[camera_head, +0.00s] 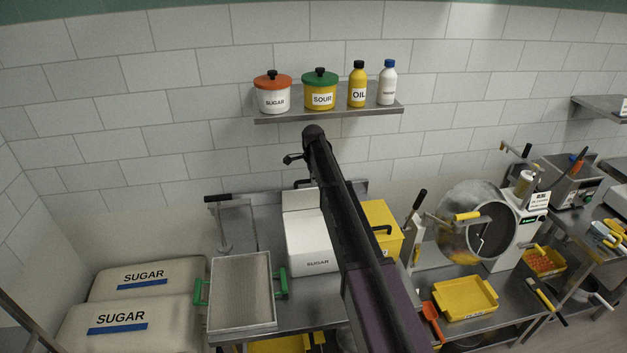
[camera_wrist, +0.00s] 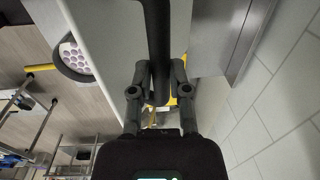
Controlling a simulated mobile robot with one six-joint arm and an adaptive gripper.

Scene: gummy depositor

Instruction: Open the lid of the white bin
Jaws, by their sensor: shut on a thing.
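In the head view my gripper's fingertips are hidden. How far the lid is raised is hard to tell.
A yellow bin (camera_head: 383,218) stands close to the right. A wire-mesh tray (camera_head: 241,290) with green handles sits at front left. A wall shelf (camera_head: 330,115) with jars and bottles is above. Sugar sacks (camera_head: 130,320) lie left; a round drum machine (camera_head: 475,225) stands right.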

